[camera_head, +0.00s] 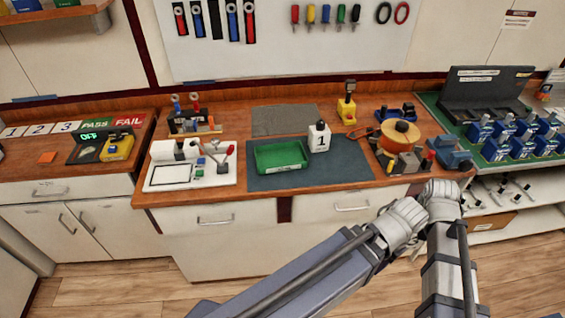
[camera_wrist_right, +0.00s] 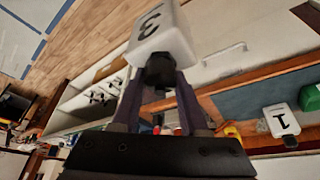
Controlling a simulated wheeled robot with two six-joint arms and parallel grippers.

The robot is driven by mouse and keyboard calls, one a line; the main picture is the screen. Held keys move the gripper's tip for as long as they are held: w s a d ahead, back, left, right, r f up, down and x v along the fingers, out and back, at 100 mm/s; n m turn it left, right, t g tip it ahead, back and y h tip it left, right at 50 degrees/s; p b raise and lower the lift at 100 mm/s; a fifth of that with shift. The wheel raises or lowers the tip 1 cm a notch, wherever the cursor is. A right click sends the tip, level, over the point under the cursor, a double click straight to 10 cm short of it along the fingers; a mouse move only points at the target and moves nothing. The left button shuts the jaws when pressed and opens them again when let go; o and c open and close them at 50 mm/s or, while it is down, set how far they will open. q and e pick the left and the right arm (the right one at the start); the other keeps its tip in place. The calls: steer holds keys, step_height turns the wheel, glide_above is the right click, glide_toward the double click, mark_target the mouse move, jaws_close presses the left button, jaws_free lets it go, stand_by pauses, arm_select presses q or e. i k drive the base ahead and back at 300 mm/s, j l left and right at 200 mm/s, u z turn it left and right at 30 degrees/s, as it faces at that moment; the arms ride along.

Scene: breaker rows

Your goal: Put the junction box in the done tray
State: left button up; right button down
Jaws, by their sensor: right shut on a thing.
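My right gripper (camera_wrist_right: 158,80) is shut on the black end of a white block marked 3 (camera_wrist_right: 162,35) in the right wrist view. The block is held clear in the air. I cannot tell for sure that it is the junction box. A similar white block marked 1 (camera_head: 319,138) stands on the dark mat, and shows in the right wrist view (camera_wrist_right: 281,121). A green tray (camera_head: 281,167), with no readable label, sits left of it on the mat and looks empty. My left gripper is not in view.
A white-based device (camera_head: 190,178) stands left of the mat (camera_head: 345,172). An orange spool (camera_head: 400,133) and small parts crowd its right. A rack of blue units (camera_head: 512,140) is at far right. PASS and FAIL signs (camera_head: 112,122) are at left.

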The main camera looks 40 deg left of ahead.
mark_target(280, 160)
steer(key=u, duration=2.4)
steer(key=l+u, duration=0.1)
steer(key=l, duration=0.15)
steer(key=k+l+u, duration=0.1)
steer(key=k+l, duration=0.1)
steer(key=l, duration=0.3)
steer(key=k+l, duration=0.1)
steer(key=l, duration=0.25)
steer(key=k+l, duration=0.1)
steer(key=l, duration=0.3)
steer(key=k+l, duration=0.15)
steer(key=l, duration=0.2)
steer(key=k+l, duration=0.1)
steer(key=l, duration=0.3)
